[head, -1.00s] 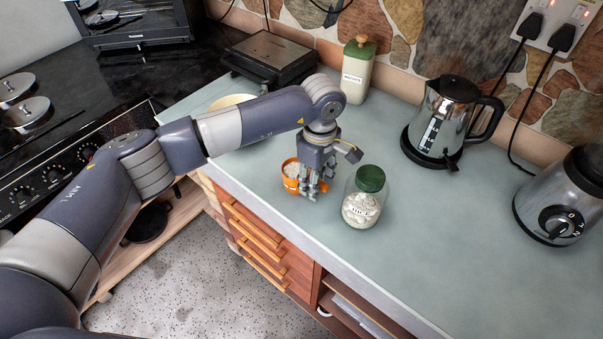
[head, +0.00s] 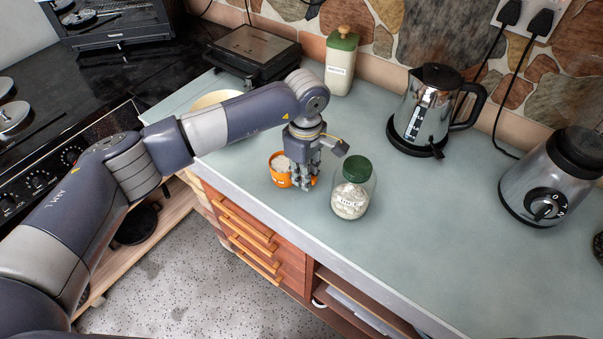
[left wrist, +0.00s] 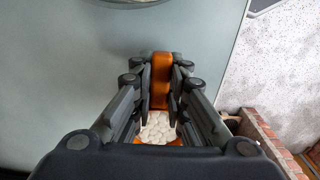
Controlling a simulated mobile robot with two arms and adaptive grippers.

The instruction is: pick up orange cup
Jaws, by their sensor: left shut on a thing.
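The orange cup (head: 279,178) stands on the worktop near its front edge, filled with something whitish. In the left wrist view its orange part (left wrist: 161,75) shows between the fingers, with the pale contents (left wrist: 158,128) below it. My left gripper (head: 303,183) comes down from above at the cup's right side and is shut on it. The fingers hide part of the cup. I cannot tell whether the cup is clear of the worktop. My right gripper is not in view.
A glass jar with a green lid (head: 352,188) stands close to the right of my left gripper. A kettle (head: 428,108), a blender (head: 552,178) and a cream canister (head: 341,62) stand further back. The worktop (head: 440,220) is clear at the front right.

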